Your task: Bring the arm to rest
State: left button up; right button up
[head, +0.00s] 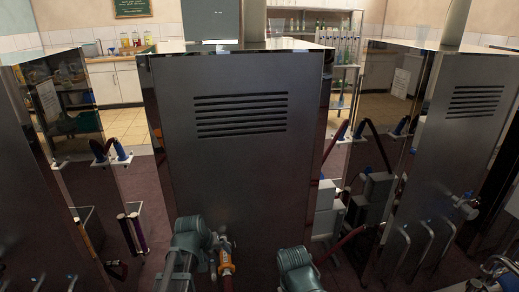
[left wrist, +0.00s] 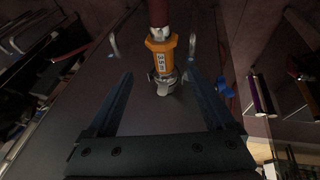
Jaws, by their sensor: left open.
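My left gripper (left wrist: 160,77) is open in the left wrist view, its two dark fingers well apart. An orange coupling (left wrist: 161,52) with a dark red hose shows beyond the fingertips, joined to a metal fitting (left wrist: 163,83). The fitting appears between the fingers in the picture. I see no finger touching it. In the head view the orange coupling (head: 226,264) is low on the near face of the middle cabinet (head: 240,175), beside my left arm. The fingers are hard to make out there. My right gripper does not show.
More metal cabinets stand at the left (head: 62,110) and right (head: 455,130), with hoses and blue-tipped fittings in the gaps. A rack of bottles (head: 340,45) and a counter (head: 115,80) stand behind. Dark floor shows between the cabinets.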

pick_arm(q)
jog(key=s+d+f+m+g+y, duration=0.25)
jog(key=s+d+m+g, duration=0.35)
jog(key=s+d, duration=0.95)
notch_tip(320, 180, up, 13)
jog(key=s+a+m+t+p, duration=0.1)
jog(key=s+p, duration=0.1)
jog(key=p, duration=1)
jog(key=shift+a, duration=0.2)
